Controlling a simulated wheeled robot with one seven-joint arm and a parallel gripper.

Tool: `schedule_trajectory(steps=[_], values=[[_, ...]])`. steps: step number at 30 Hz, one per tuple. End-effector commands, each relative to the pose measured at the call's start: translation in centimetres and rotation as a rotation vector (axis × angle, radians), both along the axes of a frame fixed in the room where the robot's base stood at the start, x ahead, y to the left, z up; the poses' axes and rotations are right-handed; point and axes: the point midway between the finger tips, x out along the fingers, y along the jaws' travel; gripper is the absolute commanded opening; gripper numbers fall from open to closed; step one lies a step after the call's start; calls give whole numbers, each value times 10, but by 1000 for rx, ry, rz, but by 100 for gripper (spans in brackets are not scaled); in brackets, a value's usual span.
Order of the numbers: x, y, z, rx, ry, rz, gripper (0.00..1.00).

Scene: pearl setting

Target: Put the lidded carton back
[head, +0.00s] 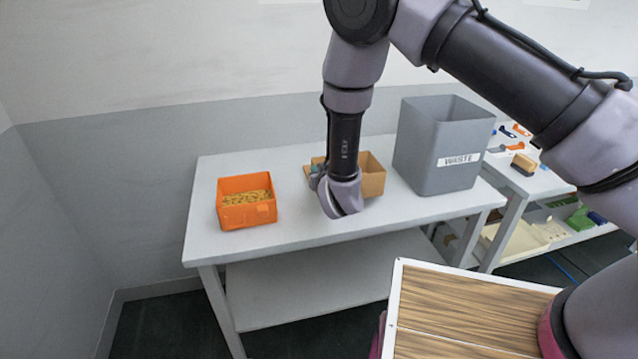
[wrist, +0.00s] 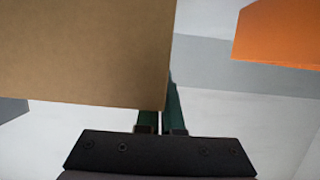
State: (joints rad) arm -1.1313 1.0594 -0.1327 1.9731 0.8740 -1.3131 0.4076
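The tan carton (head: 372,178) stands on the white table, between the orange bin and the grey waste bin. Its top looks open in the head view, and a tan piece shows at its left, partly behind my wrist; I cannot tell if that piece is its lid. My gripper (head: 316,172) is low over the table at the carton's left side, mostly hidden by my wrist. In the wrist view a plain tan carton face (wrist: 85,50) fills the upper left and covers part of the green fingers (wrist: 160,118). The fingers are close together; whether they grip the carton is hidden.
The orange bin (head: 230,214) with yellow pieces stands at the table's left; its orange side also shows in the wrist view (wrist: 285,35). The tall grey waste bin (head: 425,160) stands right of the carton. The table's front strip (head: 300,233) is clear. A shelf bench with parts stands farther right.

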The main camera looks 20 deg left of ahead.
Motion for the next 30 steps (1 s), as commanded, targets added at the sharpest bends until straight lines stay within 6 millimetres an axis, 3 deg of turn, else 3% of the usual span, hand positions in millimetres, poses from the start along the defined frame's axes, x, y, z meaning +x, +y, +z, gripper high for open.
schedule_trajectory(steps=[8, 20, 21, 22, 30], values=[[0, 0, -38, -2, 0, 1, 0], [0, 0, -44, -1, 0, 0, 0], [0, 0, -43, 0, 0, 0, 19], [0, 0, -43, 0, 0, 0, 30], [0, 0, -43, 0, 0, 0, 33]])
